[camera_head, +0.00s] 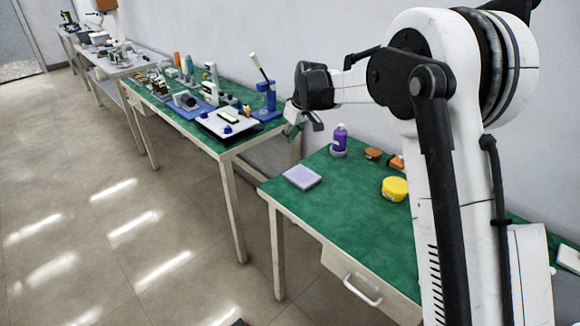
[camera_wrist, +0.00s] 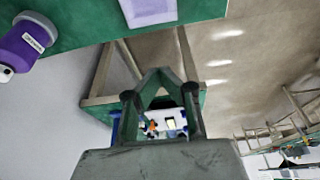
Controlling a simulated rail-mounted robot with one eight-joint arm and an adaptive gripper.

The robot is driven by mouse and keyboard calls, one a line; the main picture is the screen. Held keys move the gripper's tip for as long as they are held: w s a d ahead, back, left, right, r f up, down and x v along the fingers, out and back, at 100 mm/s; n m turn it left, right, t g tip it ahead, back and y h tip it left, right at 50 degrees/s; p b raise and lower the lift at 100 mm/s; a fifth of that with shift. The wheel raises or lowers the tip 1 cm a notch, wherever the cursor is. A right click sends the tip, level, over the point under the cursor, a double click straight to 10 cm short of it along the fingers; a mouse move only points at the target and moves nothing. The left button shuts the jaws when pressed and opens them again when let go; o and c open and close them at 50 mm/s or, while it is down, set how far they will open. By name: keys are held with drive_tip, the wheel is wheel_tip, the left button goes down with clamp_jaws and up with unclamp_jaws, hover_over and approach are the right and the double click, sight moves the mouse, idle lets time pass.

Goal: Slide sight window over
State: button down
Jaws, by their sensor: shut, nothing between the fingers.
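No part can be clearly identified as the sight window. A white board (camera_head: 226,124) with blue knobs and a small pale block (camera_head: 231,113) lies on the middle green table. In the wrist view, a white panel with a small yellowish window-like patch (camera_wrist: 170,123) shows small and far off between my finger linkages. My gripper (camera_head: 303,122) is shut and empty. It hangs in the air near the gap between the middle and near tables, right of the board and apart from it. In the wrist view its fingers (camera_wrist: 162,76) show at centre.
On the near green table (camera_head: 335,227) are a purple bottle (camera_head: 340,138), a lilac pad (camera_head: 302,177), a yellow round container (camera_head: 395,189) and small orange items. A blue stand (camera_head: 268,99) with a leaning rod is at the middle table's near end. The floor at left is clear.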

sight(302, 177)
drive_tip(key=x, duration=0.4)
drive_tip(key=d+x, duration=0.1)
drive_tip(key=x, duration=0.3)
drive_tip(key=s+b+x, duration=0.1)
drive_tip(key=x, duration=0.3)
drive_tip(key=shift+d+f, duration=0.15)
drive_tip(key=shift+f, duration=0.4)
drive_tip(key=shift+s+d, duration=0.35)
drive_tip(key=shift+s, duration=0.05)
